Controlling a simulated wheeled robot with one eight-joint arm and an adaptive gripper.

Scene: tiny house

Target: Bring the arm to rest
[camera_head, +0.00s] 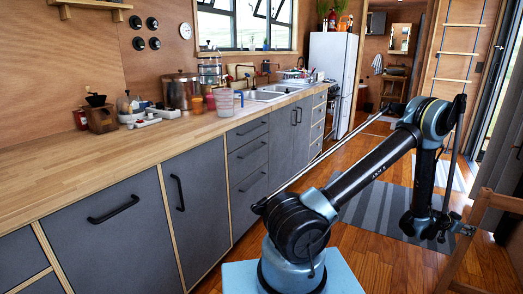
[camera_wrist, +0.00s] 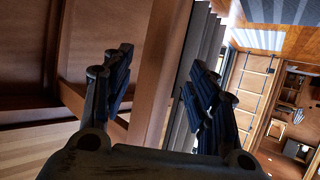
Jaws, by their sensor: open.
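My arm (camera_head: 370,170) rises from its blue base, reaches up to the right to a bent elbow, and hangs down from there. My gripper (camera_head: 462,228) is at the lower right in the head view, close to a wooden chair (camera_head: 481,211). In the wrist view my gripper (camera_wrist: 160,85) has its two dark fingers spread apart with nothing between them. A brown wooden upright shows beyond the gap. I cannot tell whether the gripper touches the chair.
A wooden counter (camera_head: 150,150) with grey cabinets runs along the left, holding jars, a pitcher (camera_head: 224,102) and a sink (camera_head: 268,94). A white fridge (camera_head: 335,70) stands at the back. A striped rug (camera_head: 385,205) lies on the floor behind my arm.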

